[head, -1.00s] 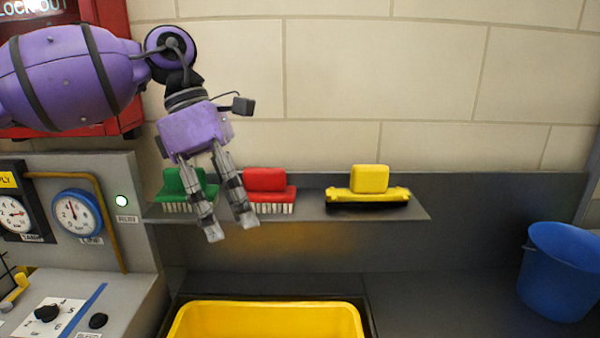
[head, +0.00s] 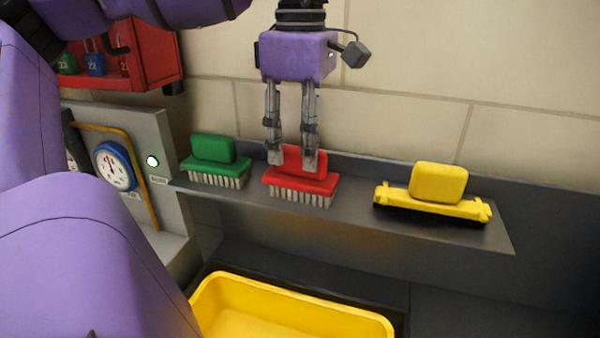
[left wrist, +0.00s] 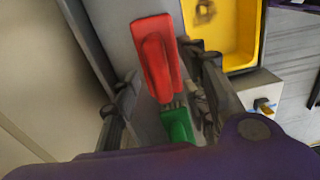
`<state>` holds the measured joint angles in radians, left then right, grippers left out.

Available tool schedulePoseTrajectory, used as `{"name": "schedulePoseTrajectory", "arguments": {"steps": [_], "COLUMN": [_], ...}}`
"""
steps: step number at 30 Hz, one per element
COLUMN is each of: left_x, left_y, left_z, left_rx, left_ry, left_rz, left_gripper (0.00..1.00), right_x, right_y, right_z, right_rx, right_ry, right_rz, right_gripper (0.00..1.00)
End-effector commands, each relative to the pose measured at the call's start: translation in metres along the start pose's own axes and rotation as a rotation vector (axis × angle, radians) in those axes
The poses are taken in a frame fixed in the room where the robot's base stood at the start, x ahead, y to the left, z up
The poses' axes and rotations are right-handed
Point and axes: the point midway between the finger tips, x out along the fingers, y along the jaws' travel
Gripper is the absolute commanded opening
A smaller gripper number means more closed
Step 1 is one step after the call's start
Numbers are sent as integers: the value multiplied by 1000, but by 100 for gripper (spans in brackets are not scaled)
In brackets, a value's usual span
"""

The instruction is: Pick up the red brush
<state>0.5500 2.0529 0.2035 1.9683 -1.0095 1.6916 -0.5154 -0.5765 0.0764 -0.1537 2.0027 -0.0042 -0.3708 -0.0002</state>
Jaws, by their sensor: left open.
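The red brush (head: 302,184) stands on the grey shelf (head: 350,199), bristles down, between the green brush and the yellow brush. It also shows in the left wrist view (left wrist: 156,58), lying between the fingers as seen from above. My left gripper (head: 293,160) points down with its two fingers apart, at the red brush's handle. Its fingertips overlap the handle in the head view, and whether they touch it I cannot tell. My left gripper also shows in the left wrist view (left wrist: 160,70). My right gripper is not in view.
The green brush (head: 213,160) stands left of the red one, and a yellow squeegee-like brush (head: 437,188) stands to the right. The wall is close behind the shelf. A yellow tub (head: 300,302) sits below. A grey gauge panel (head: 150,130) stands at the left.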

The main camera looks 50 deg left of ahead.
Motion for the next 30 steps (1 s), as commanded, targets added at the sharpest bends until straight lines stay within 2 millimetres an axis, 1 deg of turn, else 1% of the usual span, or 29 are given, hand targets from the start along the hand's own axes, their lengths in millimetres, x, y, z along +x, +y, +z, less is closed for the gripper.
{"name": "schedulePoseTrajectory", "arguments": {"steps": [1,5,12,21,22,30], "left_x": [6,17,19,19,19,18], "left_y": [-1,-1,0,0,0,0], "left_z": [0,0,0,0,0,0], "left_rx": [2,1,0,0,0,0], "left_ry": [-1,-2,-1,-1,-1,-1], "left_rz": [-2,0,0,0,0,1], "left_gripper": [41,41,41,1,0,0], "right_x": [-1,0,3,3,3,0], "right_y": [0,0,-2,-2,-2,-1], "right_z": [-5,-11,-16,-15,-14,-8], "right_rx": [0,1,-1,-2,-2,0], "right_ry": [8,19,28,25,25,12], "right_rz": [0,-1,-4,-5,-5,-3], "right_gripper": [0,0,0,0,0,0]}}
